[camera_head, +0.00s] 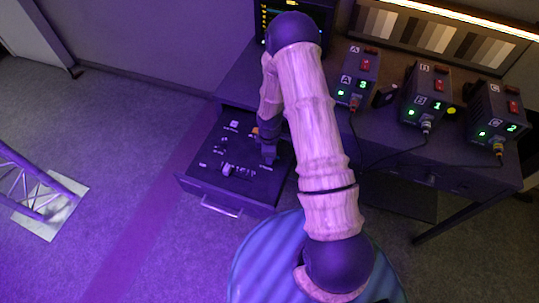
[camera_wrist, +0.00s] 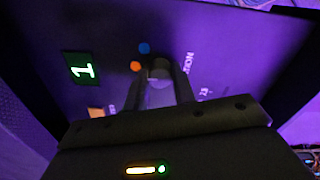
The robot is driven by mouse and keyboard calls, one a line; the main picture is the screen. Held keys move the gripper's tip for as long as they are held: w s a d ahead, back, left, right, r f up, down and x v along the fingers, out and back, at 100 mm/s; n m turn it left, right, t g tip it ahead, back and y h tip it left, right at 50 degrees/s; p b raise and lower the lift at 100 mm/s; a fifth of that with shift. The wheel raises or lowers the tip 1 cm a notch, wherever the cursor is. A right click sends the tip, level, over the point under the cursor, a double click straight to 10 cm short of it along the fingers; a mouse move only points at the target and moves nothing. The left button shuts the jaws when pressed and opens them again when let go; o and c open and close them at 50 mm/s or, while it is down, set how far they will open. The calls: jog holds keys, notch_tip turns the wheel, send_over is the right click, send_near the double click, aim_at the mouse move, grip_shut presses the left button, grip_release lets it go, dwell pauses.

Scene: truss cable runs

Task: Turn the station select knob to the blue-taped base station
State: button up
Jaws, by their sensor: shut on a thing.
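The station select knob (camera_wrist: 160,72) is a round dark grey knob on the control panel, seen between my fingers in the wrist view. My gripper (camera_wrist: 161,80) is shut on it. An orange dot (camera_wrist: 135,66) and a blue dot (camera_wrist: 144,48) sit beside the knob. A panel display (camera_wrist: 82,68) reads 1 in green. In the head view my gripper (camera_head: 268,155) reaches down to the panel (camera_head: 205,185) in the pulled-out drawer. Base stations A (camera_head: 356,75), B (camera_head: 427,94) and C (camera_head: 495,112) show 3, 1 and 2. I cannot make out blue tape on any.
The stations stand on a dark desk (camera_head: 385,145) with thin cables in front. A monitor (camera_head: 290,18) and a chart strip (camera_head: 430,30) are behind. The drawer handle (camera_head: 221,207) faces open floor. A truss piece (camera_head: 40,185) is at far left.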

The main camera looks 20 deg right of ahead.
jog(key=m+b, duration=0.1)
jog(key=m, duration=0.4)
jog(key=shift+m, duration=0.3)
jog(key=shift+w+m+b, duration=0.1)
jog(key=shift+m+b, duration=0.25)
jog(key=shift+m, duration=1.85)
jog(key=o, duration=1)
jog(key=shift+r, duration=0.15)
notch_tip(320, 180, up, 17)
jog(key=shift+r, duration=0.1)
